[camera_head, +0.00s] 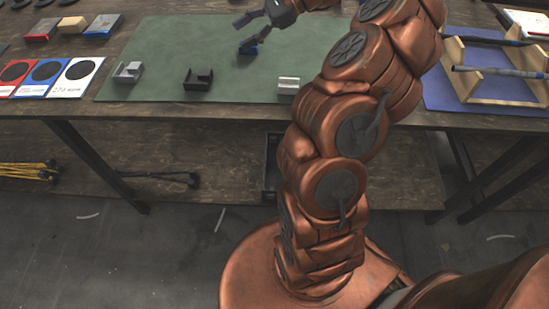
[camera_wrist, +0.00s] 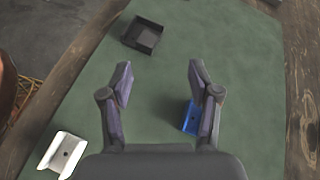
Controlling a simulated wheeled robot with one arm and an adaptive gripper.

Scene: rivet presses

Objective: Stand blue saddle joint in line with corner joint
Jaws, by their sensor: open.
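The blue saddle joint (camera_head: 248,47) sits on the green mat near the far side, beside my gripper's fingertips. In the wrist view the blue joint (camera_wrist: 190,117) lies beside the right finger, which partly covers it; it is not between the fingertips. My gripper (camera_wrist: 160,77) is open and empty above the mat; in the head view it (camera_head: 243,31) comes in from the upper right. A dark walled joint (camera_head: 198,79) stands near the mat's front edge; it also shows in the wrist view (camera_wrist: 142,37). I cannot tell for sure that it is the corner joint.
A grey joint (camera_head: 128,72) is left of the dark one, and a whitish joint (camera_head: 288,86) is right, close to my arm. The green mat (camera_head: 160,42) is clear between them. Marked cards (camera_head: 45,74) lie left; a wooden rack (camera_head: 490,68) stands right.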

